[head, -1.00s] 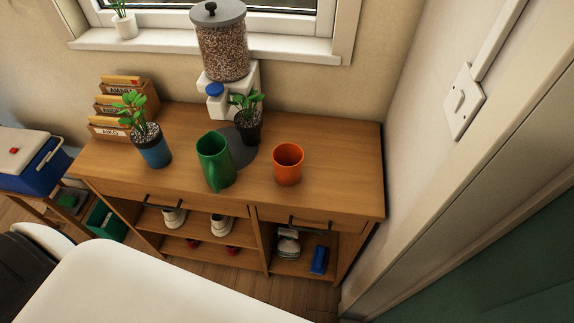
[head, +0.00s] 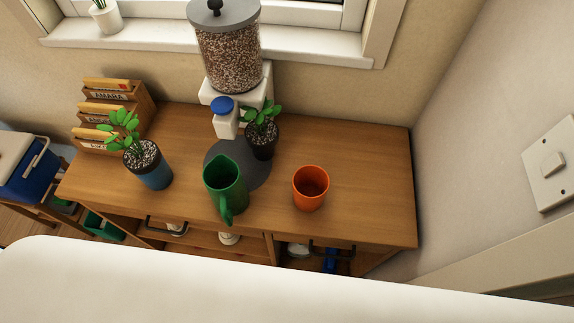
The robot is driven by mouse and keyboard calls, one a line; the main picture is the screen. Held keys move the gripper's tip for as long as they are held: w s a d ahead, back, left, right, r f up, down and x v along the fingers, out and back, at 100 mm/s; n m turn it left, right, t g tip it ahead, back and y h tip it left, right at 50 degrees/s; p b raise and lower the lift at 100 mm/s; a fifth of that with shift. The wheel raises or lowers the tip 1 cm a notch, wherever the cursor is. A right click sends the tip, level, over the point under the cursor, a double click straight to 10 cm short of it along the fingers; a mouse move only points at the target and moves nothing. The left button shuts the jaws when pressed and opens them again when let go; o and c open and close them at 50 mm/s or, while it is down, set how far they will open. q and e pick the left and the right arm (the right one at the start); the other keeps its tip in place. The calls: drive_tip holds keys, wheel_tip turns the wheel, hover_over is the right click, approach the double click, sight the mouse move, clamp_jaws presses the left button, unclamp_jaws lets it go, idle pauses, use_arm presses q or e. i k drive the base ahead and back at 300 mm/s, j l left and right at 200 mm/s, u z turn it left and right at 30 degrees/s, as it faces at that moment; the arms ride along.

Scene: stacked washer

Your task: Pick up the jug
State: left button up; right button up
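The green jug (head: 226,186) stands upright on the wooden cabinet top, near its front edge. Its handle faces toward me, and its mouth is open at the top. It stands at the front edge of a dark round mat (head: 222,152). Neither of my grippers shows in the head view, so nothing is seen holding or touching the jug.
An orange cup (head: 310,188) stands right of the jug. A blue-potted plant (head: 149,168) is to its left, and a dark-potted plant (head: 262,138) and a dispenser (head: 228,60) are behind it. A letter rack (head: 112,112) stands at the back left. The cabinet top's right end is clear.

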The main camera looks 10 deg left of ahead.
sight(232, 201)
drive_tip(key=j+u, duration=0.5)
drive_tip(key=k+j+u, duration=0.2)
drive_tip(key=k+j, duration=0.2)
drive_tip(key=k+j+u, duration=0.15)
drive_tip(key=k+j, duration=0.25)
drive_tip(key=k+j+u, duration=0.2)
drive_tip(key=k+j, duration=0.15)
drive_tip(key=j, duration=0.3)
drive_tip(key=i+l, duration=0.15)
drive_tip(key=l, duration=0.15)
drive_tip(key=i+l, duration=0.1)
drive_tip(key=l, duration=0.2)
